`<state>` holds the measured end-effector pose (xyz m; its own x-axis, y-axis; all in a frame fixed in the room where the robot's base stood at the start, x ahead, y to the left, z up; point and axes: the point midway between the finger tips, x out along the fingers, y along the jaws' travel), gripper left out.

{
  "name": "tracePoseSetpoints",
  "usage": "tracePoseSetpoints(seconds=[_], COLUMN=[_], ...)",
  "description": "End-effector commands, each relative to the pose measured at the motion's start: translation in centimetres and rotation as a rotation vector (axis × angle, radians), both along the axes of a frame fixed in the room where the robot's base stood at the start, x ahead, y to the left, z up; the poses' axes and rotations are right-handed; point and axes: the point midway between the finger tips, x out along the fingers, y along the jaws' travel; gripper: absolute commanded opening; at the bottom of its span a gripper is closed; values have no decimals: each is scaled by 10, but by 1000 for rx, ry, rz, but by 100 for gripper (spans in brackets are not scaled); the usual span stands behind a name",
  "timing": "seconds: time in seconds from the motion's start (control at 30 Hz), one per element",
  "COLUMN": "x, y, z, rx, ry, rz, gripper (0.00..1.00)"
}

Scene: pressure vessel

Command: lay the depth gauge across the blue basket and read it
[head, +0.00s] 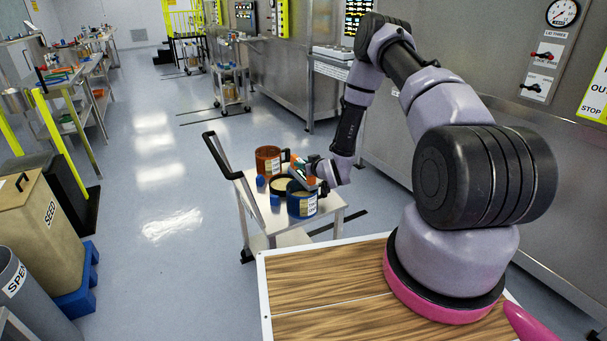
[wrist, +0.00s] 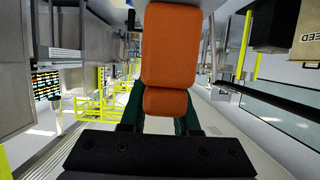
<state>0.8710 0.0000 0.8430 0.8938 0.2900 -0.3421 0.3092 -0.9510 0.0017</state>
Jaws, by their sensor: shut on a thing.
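The blue basket (head: 302,203) stands at the front of a small cart, with a pale label and light contents. My gripper (head: 314,170) is above and just behind it. In the wrist view my gripper (wrist: 166,105) has its dark green fingers shut on an orange block (wrist: 170,45), which appears to be the depth gauge's handle. In the head view a greyish bar with orange parts shows at the gripper, over the baskets. I cannot tell whether it touches the blue basket's rim. No gauge reading is legible.
The cart (head: 262,222) also holds a brown basket (head: 267,164), a dark basket (head: 280,180) partly hidden, and small blue items. The cart's black handle (head: 222,155) rises at left. A steel vessel wall (head: 395,190) stands at right. The floor left of the cart is clear.

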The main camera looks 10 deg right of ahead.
Motion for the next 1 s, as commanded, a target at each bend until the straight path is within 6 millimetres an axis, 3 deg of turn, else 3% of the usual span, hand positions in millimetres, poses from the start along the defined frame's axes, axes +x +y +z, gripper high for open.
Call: tracePoseSetpoints(seconds=[0.23,0.53,0.57,0.63,1.0], x=[0,0,0,0,-2], y=[0,0,0,0,-1], z=[-35,-37,-38,-38,-36], rx=[0,0,0,0,-1], ry=[0,-1,0,0,1], rz=[0,0,0,0,-1], gripper=[0,0,33,60,60])
